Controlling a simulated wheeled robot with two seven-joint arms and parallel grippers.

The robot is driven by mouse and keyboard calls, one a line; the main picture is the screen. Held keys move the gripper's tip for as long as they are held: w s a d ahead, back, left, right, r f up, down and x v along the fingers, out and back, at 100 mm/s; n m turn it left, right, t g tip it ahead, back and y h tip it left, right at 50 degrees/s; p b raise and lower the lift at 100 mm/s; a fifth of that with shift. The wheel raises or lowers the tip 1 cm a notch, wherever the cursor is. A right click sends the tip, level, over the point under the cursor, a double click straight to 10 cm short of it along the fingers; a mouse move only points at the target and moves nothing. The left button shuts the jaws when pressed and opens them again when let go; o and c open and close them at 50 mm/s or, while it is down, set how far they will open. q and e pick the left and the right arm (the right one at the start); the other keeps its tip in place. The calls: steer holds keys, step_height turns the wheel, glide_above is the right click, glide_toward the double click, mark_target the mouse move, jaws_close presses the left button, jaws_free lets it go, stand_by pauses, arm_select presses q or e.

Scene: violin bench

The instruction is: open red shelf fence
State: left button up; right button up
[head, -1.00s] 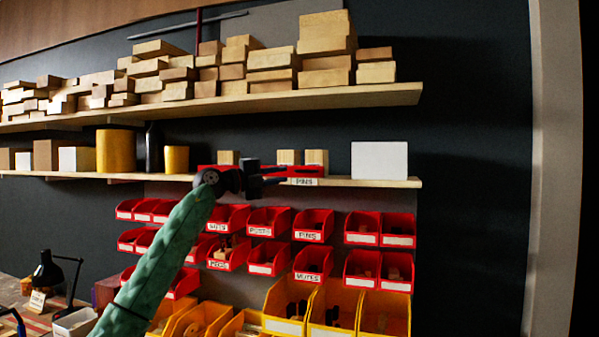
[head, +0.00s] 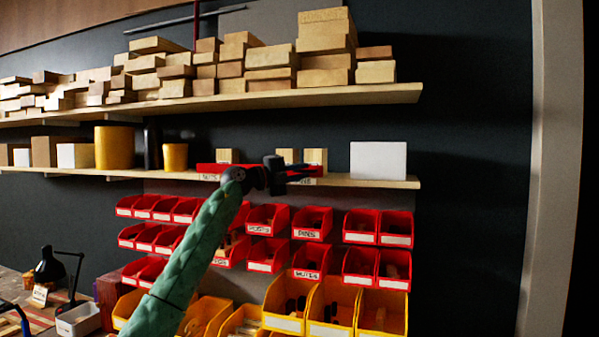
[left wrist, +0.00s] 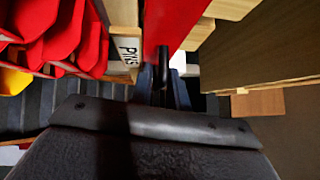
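The red fence (head: 208,169) is a low red strip along the front of the lower shelf, in front of small wooden blocks. It is partly hidden by my left gripper (head: 300,173). It seems to be the red panel (left wrist: 180,22) at the top of the left wrist view. My left gripper is in front of the fence's right part, with two dark prongs apart and pointing right. In the left wrist view its fingers (left wrist: 163,88) show small, with a dark upright bar between or just beyond them. I cannot tell whether they touch it. My right gripper is not in view.
The lower shelf (head: 400,183) also holds a white box (head: 378,160) and yellow cylinders (head: 175,157). Wood blocks fill the upper shelf (head: 390,95). Red bins (head: 312,223) and yellow bins (head: 330,305) hang below. A "PINS" label (left wrist: 125,48) shows near the gripper.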

arm_select(q)
jaws_close()
steer(key=shift+a, duration=0.1)
